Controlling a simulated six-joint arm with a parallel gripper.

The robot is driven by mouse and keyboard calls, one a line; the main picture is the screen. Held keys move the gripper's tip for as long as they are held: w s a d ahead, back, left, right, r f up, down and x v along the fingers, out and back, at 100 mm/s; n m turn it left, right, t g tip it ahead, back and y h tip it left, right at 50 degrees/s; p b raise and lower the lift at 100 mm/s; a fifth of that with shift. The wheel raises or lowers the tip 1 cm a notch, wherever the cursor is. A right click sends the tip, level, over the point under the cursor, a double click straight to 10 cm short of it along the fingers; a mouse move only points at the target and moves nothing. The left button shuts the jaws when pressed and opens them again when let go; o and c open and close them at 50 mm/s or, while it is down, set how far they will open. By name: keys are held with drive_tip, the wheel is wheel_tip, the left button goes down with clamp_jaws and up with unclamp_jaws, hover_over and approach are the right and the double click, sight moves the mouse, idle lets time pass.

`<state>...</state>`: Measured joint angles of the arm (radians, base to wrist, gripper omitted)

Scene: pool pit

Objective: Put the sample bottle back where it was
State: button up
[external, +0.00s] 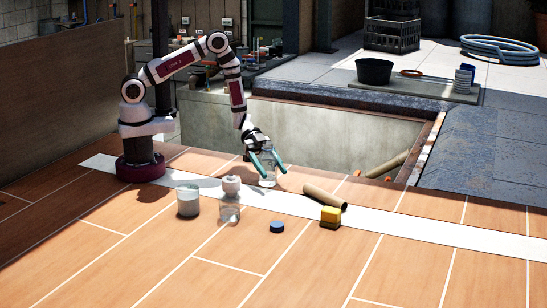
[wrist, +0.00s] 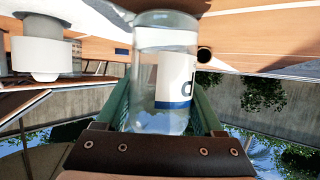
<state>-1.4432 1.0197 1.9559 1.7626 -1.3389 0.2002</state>
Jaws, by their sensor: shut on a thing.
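The clear sample bottle (external: 267,179) is upright at the far edge of the deck, by the pit. In the wrist view the bottle (wrist: 165,90) is see-through, with a white and blue label showing part of a letter. My gripper (external: 268,164) is shut on it, one teal finger on each side. The bottle's lower end is close to the deck boards; I cannot tell whether it touches them. Its far side is hidden in the wrist view.
A grey-white canister (external: 188,200) and a clear jar with a white top (external: 230,207) stand left of the bottle. The front deck is clear.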

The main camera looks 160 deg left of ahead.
drive_tip(key=shift+f, duration=0.1)
drive_tip(key=o, duration=1.5)
drive_tip(key=shift+s+r, duration=0.15)
drive_tip(key=shift+r, duration=0.05)
drive_tip(key=v, duration=1.1)
drive_tip(key=shift+s, duration=0.3)
drive_tip(key=shift+d+r, duration=0.15)
